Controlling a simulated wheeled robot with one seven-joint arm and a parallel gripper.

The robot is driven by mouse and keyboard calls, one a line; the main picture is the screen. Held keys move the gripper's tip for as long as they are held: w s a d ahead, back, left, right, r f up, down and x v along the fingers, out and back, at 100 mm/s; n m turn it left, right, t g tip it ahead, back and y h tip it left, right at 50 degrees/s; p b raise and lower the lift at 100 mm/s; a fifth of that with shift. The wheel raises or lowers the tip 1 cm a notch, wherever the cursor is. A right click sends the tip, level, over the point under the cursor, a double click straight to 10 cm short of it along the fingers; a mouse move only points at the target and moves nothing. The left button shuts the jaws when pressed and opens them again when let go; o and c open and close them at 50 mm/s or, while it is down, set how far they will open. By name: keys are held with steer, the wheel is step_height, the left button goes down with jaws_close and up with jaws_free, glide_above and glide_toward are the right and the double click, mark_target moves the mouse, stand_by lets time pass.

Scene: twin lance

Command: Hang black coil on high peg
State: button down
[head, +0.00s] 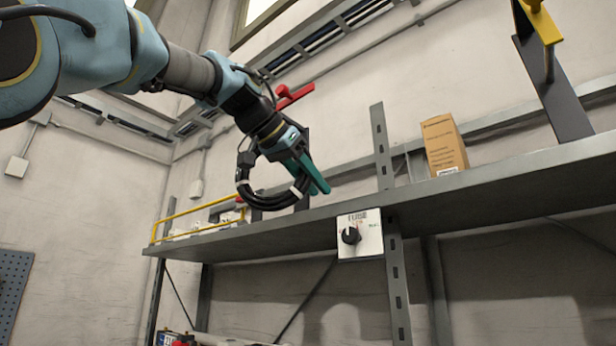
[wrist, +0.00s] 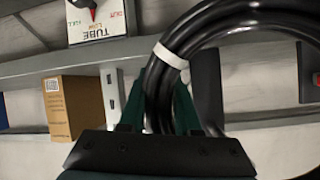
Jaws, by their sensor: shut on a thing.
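The black coil (head: 265,201) hangs from my gripper (head: 313,180), above the shelf's left part in the head view. My gripper's teal fingers are shut on it. In the wrist view, the coil (wrist: 190,37) passes between the fingers, with a white band near the grip, and its loop runs off the top right. A red peg-like bar (head: 294,96) shows behind my wrist, partly hidden, near a dark upright. A yellow peg (head: 542,22) tops a dark upright at the far right. The coil is not seen on either. I cannot tell which is the high peg.
The grey shelf (head: 480,186) runs across the view. A cardboard box (head: 443,145) stands on it, right of a slotted post (head: 381,145). A white dial panel (head: 360,236) is on its front edge. A yellow rail (head: 190,218) bounds its left end.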

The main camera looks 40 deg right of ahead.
steer(key=shift+w+d+p, duration=0.2)
steer(key=shift+d+p, duration=0.2)
steer(key=shift+d, duration=0.2)
steer(key=shift+w+d+p, duration=0.15)
steer(key=shift+d+p, duration=0.2)
steer(key=shift+d, duration=0.25)
steer(key=shift+x, duration=0.9)
steer(key=c, duration=0.5)
jaws_free()
steer(key=shift+c, duration=0.2)
steer(key=b+v, duration=0.3)
steer(key=v, duration=0.7)
steer(key=shift+a, duration=0.35)
steer(key=shift+s+a+r, duration=0.1)
steer(key=shift+s+r, duration=0.05)
